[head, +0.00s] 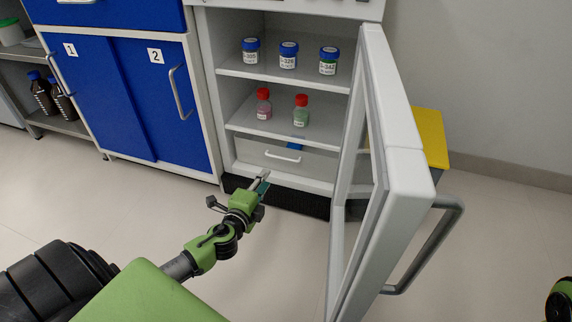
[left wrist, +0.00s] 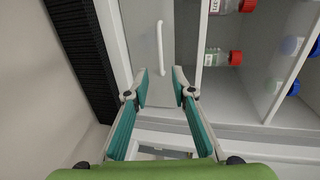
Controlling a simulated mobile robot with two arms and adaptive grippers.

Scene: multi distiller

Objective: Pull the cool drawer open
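The cool drawer (head: 272,162) is the white front at the bottom of the open cabinet, below the shelves. It looks shut. Its white bar handle (head: 283,157) runs across the front. My left gripper (head: 264,179) is just in front of and below the handle, pointing at the drawer. In the left wrist view the two teal-padded fingers (left wrist: 161,78) are apart with nothing between them. The handle (left wrist: 160,47) lies just beyond the fingertips, roughly in line with the gap, and is not between them. My right gripper is not in view.
The cabinet's glass door (head: 385,165) stands open on the right, with a grey bar handle (head: 430,245). Several small jars and bottles stand on the shelves (head: 270,72) above the drawer. Blue cupboards (head: 135,100) are at the left. The floor in front is clear.

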